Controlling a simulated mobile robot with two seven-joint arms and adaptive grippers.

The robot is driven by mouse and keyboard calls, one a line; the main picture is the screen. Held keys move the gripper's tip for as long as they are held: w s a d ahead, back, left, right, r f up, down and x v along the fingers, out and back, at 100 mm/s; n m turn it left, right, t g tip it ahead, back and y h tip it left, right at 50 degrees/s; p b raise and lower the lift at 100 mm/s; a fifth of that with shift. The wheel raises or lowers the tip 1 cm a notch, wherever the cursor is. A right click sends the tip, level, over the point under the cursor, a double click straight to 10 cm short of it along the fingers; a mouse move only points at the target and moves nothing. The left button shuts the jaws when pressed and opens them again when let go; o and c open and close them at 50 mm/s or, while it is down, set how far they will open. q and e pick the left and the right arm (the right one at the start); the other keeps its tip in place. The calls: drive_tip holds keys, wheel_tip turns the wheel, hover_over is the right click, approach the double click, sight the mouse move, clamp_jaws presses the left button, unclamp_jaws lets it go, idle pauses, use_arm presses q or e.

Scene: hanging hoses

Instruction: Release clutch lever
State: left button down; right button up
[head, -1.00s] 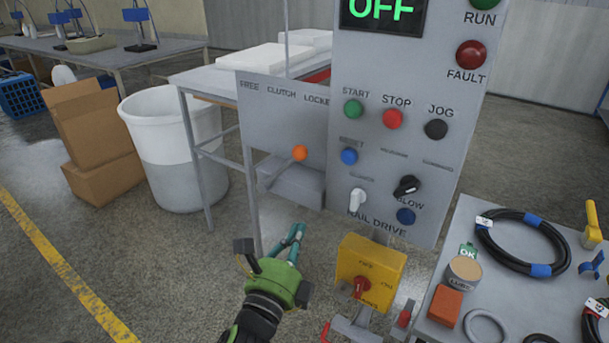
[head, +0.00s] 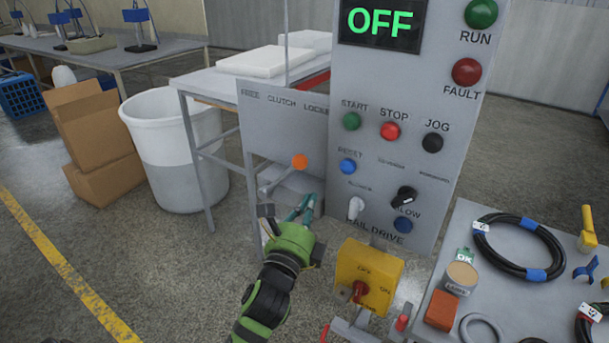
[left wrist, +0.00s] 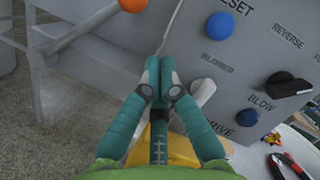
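The clutch lever is a grey rod with an orange knob (head: 300,161), on a grey plate (head: 283,125) lettered FREE, CLUTCH and LOCKED. The knob stands below the LOCKED end. My left gripper (head: 309,200) is just below the knob and slightly to its right, apart from it. In the left wrist view its two teal fingers (left wrist: 160,72) are together with nothing between them. The orange knob (left wrist: 132,4) is cut off at the top edge there, left of the fingertips, with its rod running down-left. My right gripper is not in view.
The control panel (head: 372,165) with buttons and switches stands right of the lever, its display reading OFF. A yellow switch box (head: 383,268) is below it. A table (head: 420,315) with hoses is at right. A white bin (head: 165,135) stands left; open floor lies at lower left.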

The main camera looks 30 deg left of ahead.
use_arm(q)
drive_tip(key=shift+w+a+r+p, duration=0.55)
drive_tip(key=shift+w+a+r, duration=0.1)
drive_tip(key=shift+w+a, duration=0.15)
drive_tip(key=shift+w+a+r+p, duration=0.5)
drive_tip(key=shift+w+a+r, duration=0.15)
drive_tip(key=shift+w, duration=0.2)
